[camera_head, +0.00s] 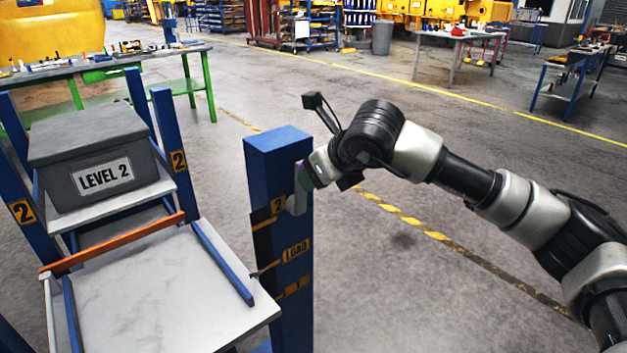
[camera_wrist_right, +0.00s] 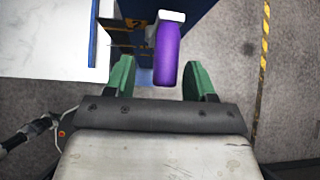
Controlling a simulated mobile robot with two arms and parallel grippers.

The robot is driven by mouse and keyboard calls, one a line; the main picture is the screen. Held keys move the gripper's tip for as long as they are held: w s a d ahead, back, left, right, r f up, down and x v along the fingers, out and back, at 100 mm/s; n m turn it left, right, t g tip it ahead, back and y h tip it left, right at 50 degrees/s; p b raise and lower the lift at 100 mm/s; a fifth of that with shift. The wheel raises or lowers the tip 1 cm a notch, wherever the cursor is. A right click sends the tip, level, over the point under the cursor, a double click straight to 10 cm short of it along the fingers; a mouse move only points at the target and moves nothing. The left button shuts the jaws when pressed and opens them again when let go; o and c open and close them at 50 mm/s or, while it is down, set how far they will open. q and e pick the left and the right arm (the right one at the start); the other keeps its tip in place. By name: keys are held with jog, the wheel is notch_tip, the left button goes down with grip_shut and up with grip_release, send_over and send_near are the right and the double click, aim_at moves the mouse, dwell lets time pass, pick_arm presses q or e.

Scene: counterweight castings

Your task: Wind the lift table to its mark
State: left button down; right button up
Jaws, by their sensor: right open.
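The lift table (camera_head: 165,300) has a pale, flat top at lower left in the head view, beside a blue post (camera_head: 278,158). The post carries a dark strip with orange labels, among them "2" and "LOAD" (camera_head: 297,250). A thin dark pointer (camera_head: 264,270) reaches from the table side to the strip, a little below the LOAD label. A purple crank handle (camera_wrist_right: 167,55) on a pale arm (camera_wrist_right: 166,16) stands out by the post. My right gripper (camera_wrist_right: 160,88) is open, its green fingers on either side of the handle's near end, with gaps visible. My left gripper is out of view.
A grey box labelled "LEVEL 2" (camera_head: 92,150) sits on a shelf between blue posts behind the table. An orange bar (camera_head: 113,242) crosses between them. A green-legged bench (camera_head: 190,80) stands farther back. The floor right of the post is clear.

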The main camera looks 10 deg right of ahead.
jog(key=v, duration=0.7)
jog(key=shift+s+b, duration=0.25)
jog(key=shift+b, duration=0.2)
jog(key=shift+d+r, duration=0.1)
